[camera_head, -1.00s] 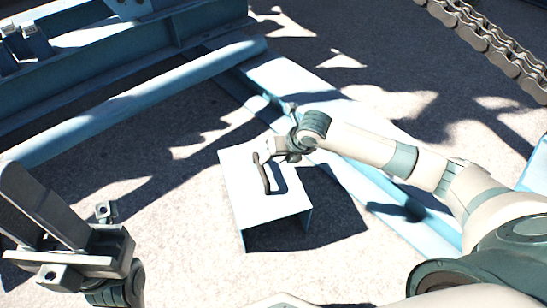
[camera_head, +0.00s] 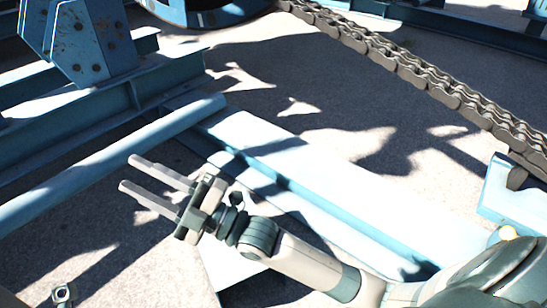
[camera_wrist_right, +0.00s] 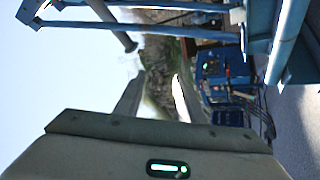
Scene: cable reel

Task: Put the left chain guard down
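The left chain guard, a pale folded plate (camera_head: 232,264), is at the bottom of the head view, on the ground as far as I can tell. My right arm covers much of it and its handle is hidden. My right gripper (camera_head: 126,172) is above and beyond it, pointing left. Its two fingers are apart with nothing between them; the right wrist view also shows this gap (camera_wrist_right: 160,78). Of my left gripper only a bolt-like part (camera_head: 63,294) shows at the lower left; its fingers cannot be made out.
A long pale blue beam (camera_head: 330,180) lies beyond my right arm. A blue pipe (camera_head: 110,160) and a blue frame (camera_head: 85,50) stand at the left. A heavy chain (camera_head: 430,82) runs across the upper right. Shaded ground lies between beam and chain.

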